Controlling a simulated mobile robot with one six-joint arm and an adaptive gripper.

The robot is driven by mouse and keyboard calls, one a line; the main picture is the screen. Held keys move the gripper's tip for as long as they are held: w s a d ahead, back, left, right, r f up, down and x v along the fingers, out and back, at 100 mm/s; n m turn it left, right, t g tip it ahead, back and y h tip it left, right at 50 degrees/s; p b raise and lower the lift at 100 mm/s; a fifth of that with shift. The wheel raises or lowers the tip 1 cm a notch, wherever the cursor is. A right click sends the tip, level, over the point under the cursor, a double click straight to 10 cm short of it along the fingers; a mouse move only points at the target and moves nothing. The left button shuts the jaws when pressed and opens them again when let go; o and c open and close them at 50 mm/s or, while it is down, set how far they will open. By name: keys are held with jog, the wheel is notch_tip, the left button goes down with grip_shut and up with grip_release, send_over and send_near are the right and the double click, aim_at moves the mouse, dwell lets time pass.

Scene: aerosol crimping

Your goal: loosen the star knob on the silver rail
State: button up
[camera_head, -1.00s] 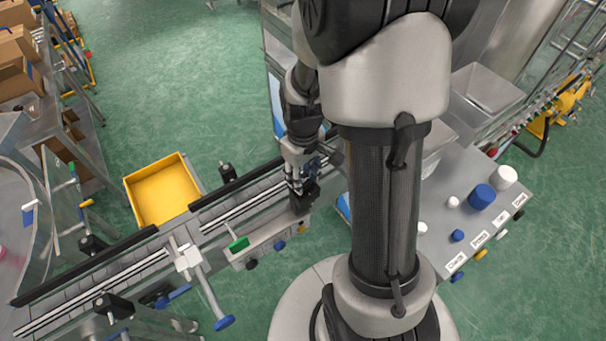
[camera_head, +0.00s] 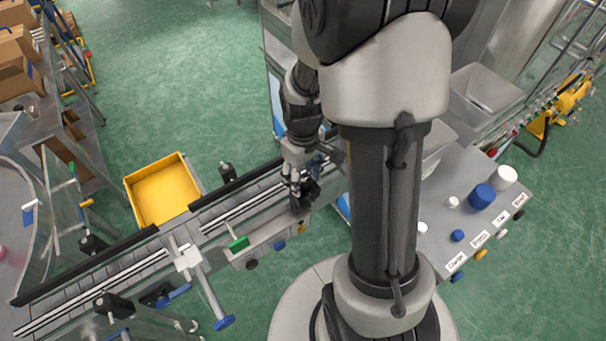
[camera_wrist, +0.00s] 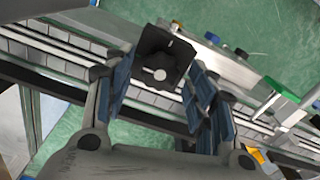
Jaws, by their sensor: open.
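In the wrist view a black clamp block (camera_wrist: 165,50) sits on the silver rail (camera_wrist: 75,57), with a small rounded silver knob or screw head (camera_wrist: 158,74) on its near face. A star shape cannot be made out clearly. My gripper (camera_wrist: 160,82) is open, with its blue-padded fingers on either side of the block and apart from each other. Whether a finger touches the block cannot be told. In the head view my gripper (camera_head: 303,180) is over the right part of the rail (camera_head: 245,209), and hides much of the block there.
A green-handled part (camera_head: 238,244) and small coloured knobs line the rail's front side. A white clamp with a blue-ended lever (camera_head: 222,323) crosses the rail to the left. A yellow bin (camera_head: 162,190) stands behind.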

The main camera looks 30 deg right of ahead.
aim_at(302, 181)
jog(key=shift+r, duration=0.1)
notch_tip(302, 181, up, 12)
dwell(0.6)
dwell(0.4)
jog(key=s+a+r+m+t+b, duration=0.2)
jog(key=s+a+t+b, duration=0.2)
jog(key=s+a+b, duration=0.3)
jog(key=s+a, duration=0.3)
jog(key=s, duration=0.3)
jog(key=shift+s+a+r+m+t, duration=0.15)
jog(key=shift+a+m+t, duration=0.15)
jog(key=shift+a, duration=0.1)
dwell(0.5)
